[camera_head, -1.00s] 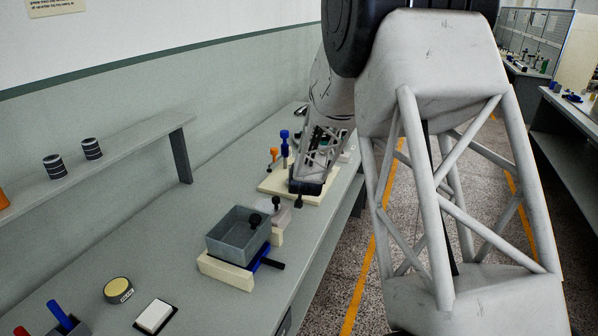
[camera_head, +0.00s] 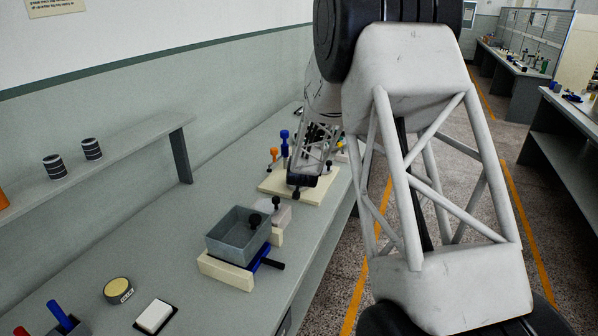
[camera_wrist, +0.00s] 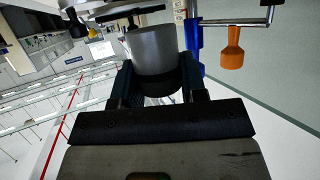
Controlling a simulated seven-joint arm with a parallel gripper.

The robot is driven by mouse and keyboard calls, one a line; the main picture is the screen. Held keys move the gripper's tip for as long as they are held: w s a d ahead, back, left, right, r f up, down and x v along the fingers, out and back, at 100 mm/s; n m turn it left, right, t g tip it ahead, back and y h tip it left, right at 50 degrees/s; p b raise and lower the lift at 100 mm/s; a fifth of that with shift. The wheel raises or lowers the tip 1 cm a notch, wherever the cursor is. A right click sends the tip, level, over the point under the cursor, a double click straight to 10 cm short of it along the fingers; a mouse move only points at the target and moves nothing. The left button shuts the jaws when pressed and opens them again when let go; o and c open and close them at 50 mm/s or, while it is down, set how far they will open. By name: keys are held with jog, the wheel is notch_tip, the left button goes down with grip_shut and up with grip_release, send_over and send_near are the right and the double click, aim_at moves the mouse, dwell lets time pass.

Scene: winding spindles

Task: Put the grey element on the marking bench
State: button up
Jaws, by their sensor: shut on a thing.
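A grey cylindrical element (camera_wrist: 153,50) sits between the two dark fingers of my gripper (camera_wrist: 160,80) in the wrist view. The fingers are shut on its sides. In the head view my gripper (camera_head: 302,181) is over the cream board (camera_head: 325,188) on the long grey bench (camera_head: 150,240), among upright blue and orange handled parts. The element is hidden there by my arm. A metal rod and an orange handle (camera_wrist: 232,50) show close by in the wrist view. I cannot tell which bench is the marking bench.
A grey open box (camera_head: 238,235) on a cream base stands nearer on the bench, beside black knobs. A round yellow-topped tin (camera_head: 118,290) and a white block (camera_head: 154,315) lie at the front. Other benches (camera_head: 503,88) stand across the aisle at the right.

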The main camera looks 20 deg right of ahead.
jog(key=shift+w+d+f, duration=0.1)
jog(key=shift+w+d, duration=0.1)
jog(key=shift+w, duration=0.55)
jog(key=shift+s+f, duration=0.1)
jog(key=shift+f, duration=1.45)
jog(key=shift+f, duration=0.1)
jog(key=o, duration=0.9)
jog(key=shift+o, duration=0.2)
jog(key=shift+f, duration=0.1)
jog(key=shift+s, duration=0.1)
jog(key=shift+v, duration=2.45)
jog(key=shift+o, duration=0.4)
